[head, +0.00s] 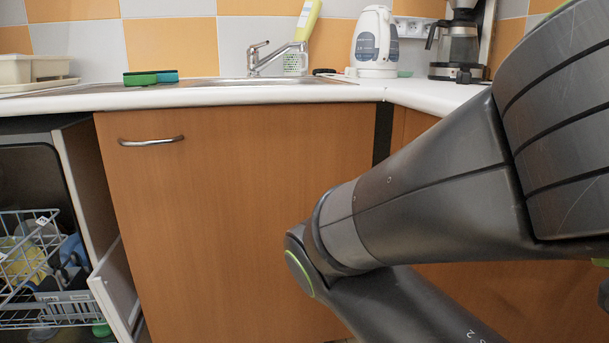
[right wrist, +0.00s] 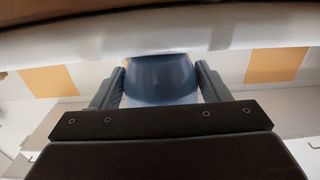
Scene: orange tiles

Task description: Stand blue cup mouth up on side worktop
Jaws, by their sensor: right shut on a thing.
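In the right wrist view my right gripper (right wrist: 160,68) is shut on the blue cup (right wrist: 160,88), with one finger on each side of it. The top of the cup in this picture meets a pale band, and I cannot tell whether they touch or which way its mouth faces. In the head view my right arm crosses the right half, but its gripper and the cup are out of the picture. The white side worktop (head: 436,95) runs toward the right, partly hidden by my arm. My left gripper is not in view.
A kettle (head: 375,45) and a coffee maker (head: 459,45) stand on the corner worktop. A sink tap (head: 268,57) and sponges (head: 150,77) are at the back. An open dishwasher with a loaded rack (head: 45,270) is at the left. A closed cabinet door (head: 230,200) fills the middle.

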